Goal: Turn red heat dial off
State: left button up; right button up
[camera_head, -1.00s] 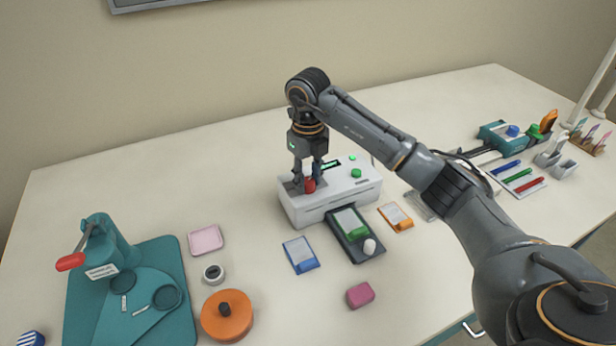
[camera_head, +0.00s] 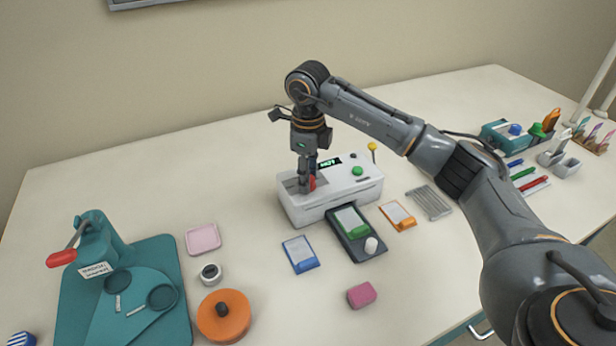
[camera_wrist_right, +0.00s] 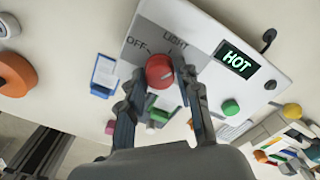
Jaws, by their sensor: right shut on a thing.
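The white laminator (camera_head: 335,200) stands in the middle of the table. Its red heat dial (camera_wrist_right: 160,71) shows in the right wrist view, beside the printed words OFF and LIGHT. In the head view the red dial (camera_head: 312,184) is partly hidden behind my fingers. My right gripper (camera_head: 306,182) points down at the laminator's left part and is shut on the red dial. It also shows in the right wrist view (camera_wrist_right: 170,80), with a finger on each side of the dial. The display (camera_wrist_right: 238,60) reads HOT. My left gripper is not in view.
A green knob (camera_head: 357,171) and a yellow-tipped lever (camera_head: 372,147) are on the laminator's right. A green card on a dark tray (camera_head: 370,252), a blue card (camera_head: 300,254) and an orange card (camera_head: 397,215) lie in front. A teal press (camera_head: 95,245) stands left.

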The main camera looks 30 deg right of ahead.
jog(key=shift+n, duration=0.5)
jog(key=o, duration=1.1)
jog(key=shift+o, duration=0.2)
notch_tip(320, 180, up, 12)
